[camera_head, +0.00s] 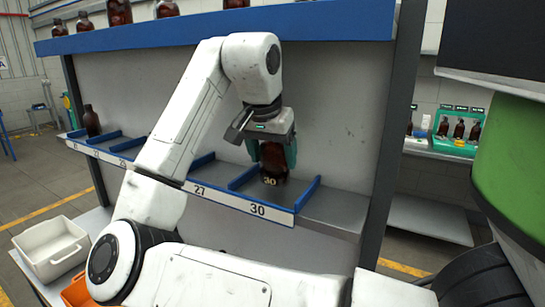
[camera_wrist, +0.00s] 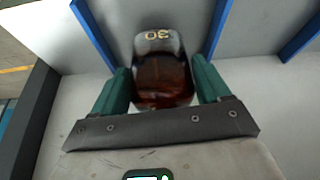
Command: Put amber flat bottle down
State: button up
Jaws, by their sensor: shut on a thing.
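The amber flat bottle (camera_head: 274,160) is upright in the shelf bay labelled 30, between the blue dividers, and carries a "30" mark. My gripper (camera_head: 273,153) comes from above, with its green fingers on both sides of the bottle, shut on it. In the wrist view the bottle (camera_wrist: 162,75) fills the space between the two fingers of my gripper (camera_wrist: 163,85). I cannot tell whether the bottle's base touches the shelf floor. The gripper hides the bottle's top in the head view.
Blue dividers (camera_head: 308,193) stand either side of the bay. Another amber bottle (camera_head: 91,121) stands at the shelf's left end. Several bottles stand on the upper blue-edged shelf (camera_head: 300,24). A white bin (camera_head: 50,247) is at lower left. The shelf right of the bay (camera_head: 336,210) is clear.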

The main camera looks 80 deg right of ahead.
jog(key=shift+f, duration=0.75)
jog(key=o, duration=1.1)
jog(key=shift+f, duration=0.15)
jog(key=b+v, duration=0.1)
jog(key=v, duration=1.1)
